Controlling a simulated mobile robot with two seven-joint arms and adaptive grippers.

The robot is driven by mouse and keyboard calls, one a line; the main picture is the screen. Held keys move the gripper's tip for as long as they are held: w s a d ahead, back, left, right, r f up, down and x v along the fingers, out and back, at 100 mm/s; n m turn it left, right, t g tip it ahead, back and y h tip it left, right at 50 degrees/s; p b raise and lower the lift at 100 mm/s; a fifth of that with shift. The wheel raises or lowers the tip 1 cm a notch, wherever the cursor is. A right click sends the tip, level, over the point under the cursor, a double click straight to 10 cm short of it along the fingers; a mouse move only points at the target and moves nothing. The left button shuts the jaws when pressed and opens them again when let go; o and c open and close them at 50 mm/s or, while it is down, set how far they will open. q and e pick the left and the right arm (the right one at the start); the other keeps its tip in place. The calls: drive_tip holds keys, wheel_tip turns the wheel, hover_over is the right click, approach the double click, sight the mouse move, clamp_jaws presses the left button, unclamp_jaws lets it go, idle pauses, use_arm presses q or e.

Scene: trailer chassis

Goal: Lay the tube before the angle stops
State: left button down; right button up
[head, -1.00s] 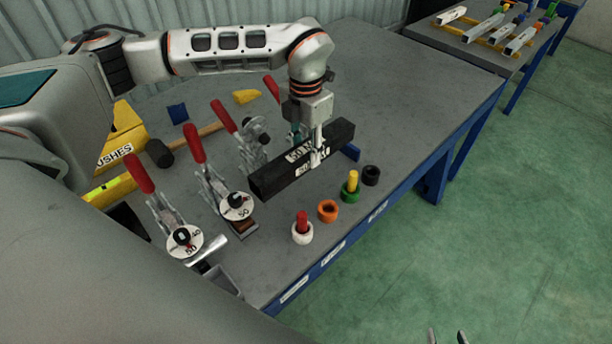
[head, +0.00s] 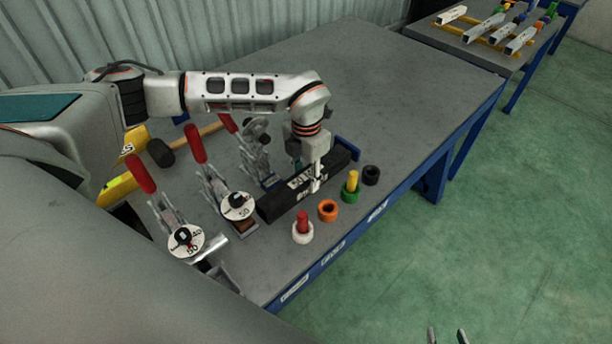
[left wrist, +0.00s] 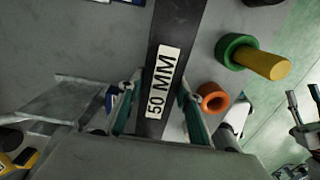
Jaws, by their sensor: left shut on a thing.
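The tube (head: 279,207) is a long black square bar with white "50 MM" labels. My left gripper (head: 316,184) is shut on it near its middle, pointing down; the left wrist view shows the tube (left wrist: 178,30) between the fingers (left wrist: 157,100). The tube is low over the table, and I cannot tell whether it touches. A blue angle piece (head: 346,146), seemingly an angle stop, stands just behind its far end. Another small blue piece (head: 269,181) shows behind the tube, partly hidden. My right gripper (head: 447,337) is open and empty at the bottom edge, clear of the table.
Toggle clamps with red handles (head: 195,143) and numbered discs (head: 237,206) stand left of the tube. In front are a white ring with red peg (head: 302,232), an orange ring (head: 327,210), a green ring with yellow peg (head: 350,188) and a black ring (head: 371,175). The table's back right is clear.

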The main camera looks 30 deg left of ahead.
sight(306, 176)
use_arm(q)
drive_tip(key=c, duration=1.4)
unclamp_jaws()
drive_tip(key=shift+f, duration=0.1)
wheel_tip(306, 176, up, 12)
drive_tip(key=shift+r+b, duration=0.15)
drive_tip(key=shift+b, duration=0.4)
